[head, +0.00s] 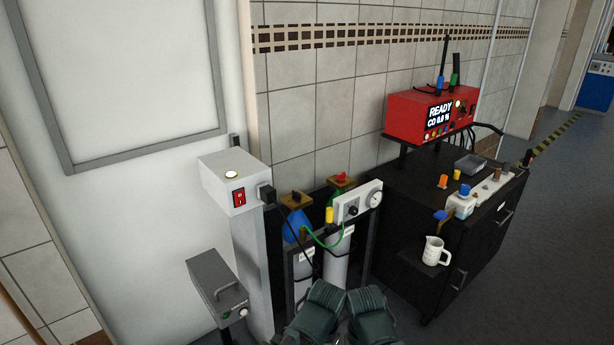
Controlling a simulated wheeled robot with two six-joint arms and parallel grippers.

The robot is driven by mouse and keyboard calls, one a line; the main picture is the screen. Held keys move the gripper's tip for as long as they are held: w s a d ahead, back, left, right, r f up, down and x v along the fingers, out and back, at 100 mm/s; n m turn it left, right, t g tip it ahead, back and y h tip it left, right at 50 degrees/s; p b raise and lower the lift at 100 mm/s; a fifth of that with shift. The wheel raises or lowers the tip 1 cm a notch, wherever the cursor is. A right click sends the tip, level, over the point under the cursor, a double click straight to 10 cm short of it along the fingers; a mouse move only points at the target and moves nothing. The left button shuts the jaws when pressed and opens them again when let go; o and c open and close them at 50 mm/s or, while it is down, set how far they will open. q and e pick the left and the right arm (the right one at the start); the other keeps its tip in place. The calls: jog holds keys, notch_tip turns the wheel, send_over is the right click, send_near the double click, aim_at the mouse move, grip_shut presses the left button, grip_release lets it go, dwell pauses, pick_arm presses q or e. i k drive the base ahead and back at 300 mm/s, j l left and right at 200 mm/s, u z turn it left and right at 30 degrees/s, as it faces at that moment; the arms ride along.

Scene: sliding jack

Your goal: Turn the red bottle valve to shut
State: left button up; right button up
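The red bottle valve (341,177) sits on top of a gas bottle with a green shoulder (337,196), at the back of a dark rack against the tiled wall. A white panel with a round gauge (374,199) stands in front and partly hides this bottle. Beside it on the left is a blue-shouldered bottle (293,224) with an orange-brown valve (294,199). Two dark green parts of my own body show at the bottom edge, below the bottles and apart from the valve. No gripper fingers show in the head view.
A white box with a red switch (239,196) stands on a post left of the bottles. A grey box (217,287) is lower left. A black cabinet (480,215) on the right carries a red device (432,112) and small items. A green hose (325,243) crosses before the bottles.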

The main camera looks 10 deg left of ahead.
aim_at(340, 177)
jog(key=i+l+u, duration=0.15)
jog(key=i, duration=0.35)
jog(key=i+l+u, duration=0.2)
jog(key=i, duration=0.3)
jog(key=j, duration=0.1)
